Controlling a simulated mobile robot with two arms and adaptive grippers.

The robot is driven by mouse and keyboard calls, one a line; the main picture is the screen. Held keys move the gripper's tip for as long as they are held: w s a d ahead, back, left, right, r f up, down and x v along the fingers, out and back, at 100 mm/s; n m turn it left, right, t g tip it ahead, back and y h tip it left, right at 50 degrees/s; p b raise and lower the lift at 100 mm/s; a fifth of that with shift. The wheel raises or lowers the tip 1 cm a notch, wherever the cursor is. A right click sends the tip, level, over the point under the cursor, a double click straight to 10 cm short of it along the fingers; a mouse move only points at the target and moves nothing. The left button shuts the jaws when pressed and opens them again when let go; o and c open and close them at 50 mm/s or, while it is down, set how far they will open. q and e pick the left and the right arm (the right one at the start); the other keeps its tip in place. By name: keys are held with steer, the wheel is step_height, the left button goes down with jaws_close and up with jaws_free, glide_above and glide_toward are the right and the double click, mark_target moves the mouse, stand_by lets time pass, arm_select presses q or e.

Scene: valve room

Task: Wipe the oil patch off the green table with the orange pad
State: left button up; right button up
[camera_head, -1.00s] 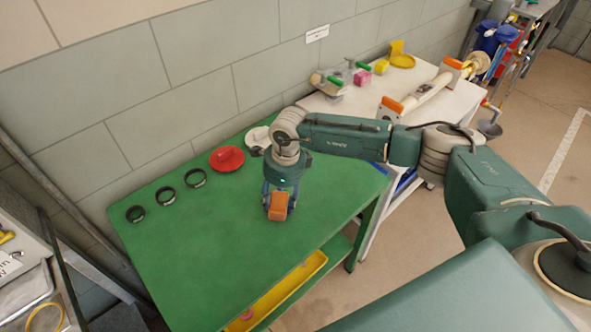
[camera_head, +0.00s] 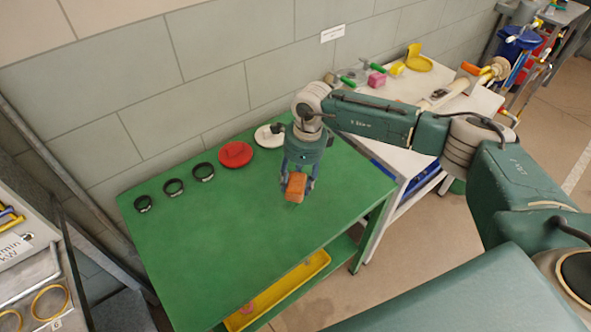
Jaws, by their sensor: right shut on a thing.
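My right gripper (camera_head: 297,183) is shut on the orange pad (camera_head: 295,188), a small block held at or just above the green table (camera_head: 220,232). It is over the right half of the table top, and I cannot tell whether the pad touches it. I cannot make out an oil patch clearly; the gripper and pad cover part of the top. My left gripper is not in view.
Several black rings (camera_head: 173,187) lie along the table's back left, beside a red disc (camera_head: 235,154) and a white disc (camera_head: 268,136). A yellow tray (camera_head: 280,290) sits on the lower shelf. A white table (camera_head: 405,88) with parts stands to the right. The front left of the green top is clear.

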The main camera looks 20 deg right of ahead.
steer(key=shift+w+d+r+p, duration=0.15)
steer(key=shift+r+p, duration=0.3)
steer(key=shift+r, duration=1.15)
